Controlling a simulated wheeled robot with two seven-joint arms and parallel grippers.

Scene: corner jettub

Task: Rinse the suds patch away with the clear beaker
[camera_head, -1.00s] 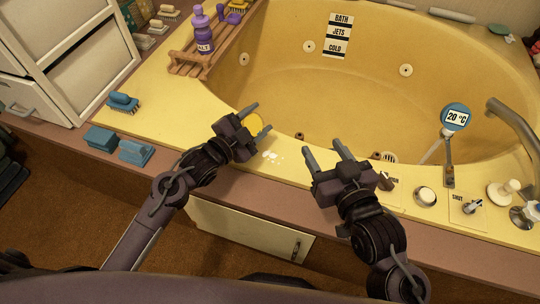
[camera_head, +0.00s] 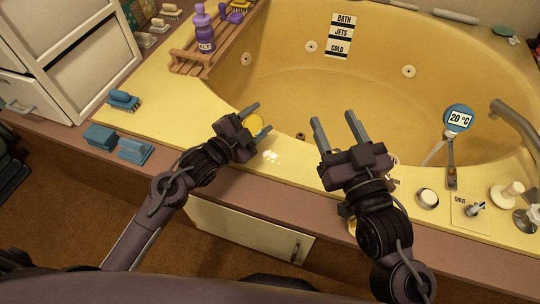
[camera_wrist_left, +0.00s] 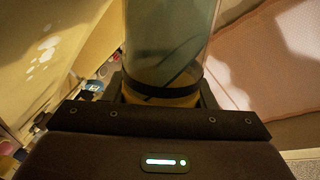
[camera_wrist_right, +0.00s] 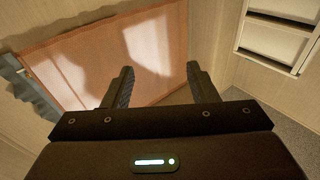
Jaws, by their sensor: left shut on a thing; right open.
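The clear beaker (camera_wrist_left: 170,45) is a see-through cylinder with a dark band, large in the left wrist view. In the head view its round yellow-looking end (camera_head: 255,125) shows between the fingers. My left gripper (camera_head: 257,119) is shut on it, over the tub's front rim. The suds patch (camera_head: 270,155) is a few small white spots on the yellow rim, just right of and nearer than the left gripper. White spots (camera_wrist_left: 40,58) also show at the upper left of the left wrist view. My right gripper (camera_head: 332,117) is open and empty, over the tub's near edge.
The yellow tub (camera_head: 300,80) lies behind both grippers. A wooden rack (camera_head: 190,62) with a purple bottle (camera_head: 203,30) stands at the left back. Blue brushes and blocks (camera_head: 136,150) sit on the left ledge. A thermometer (camera_head: 458,118), tap (camera_head: 515,120) and knobs are at right.

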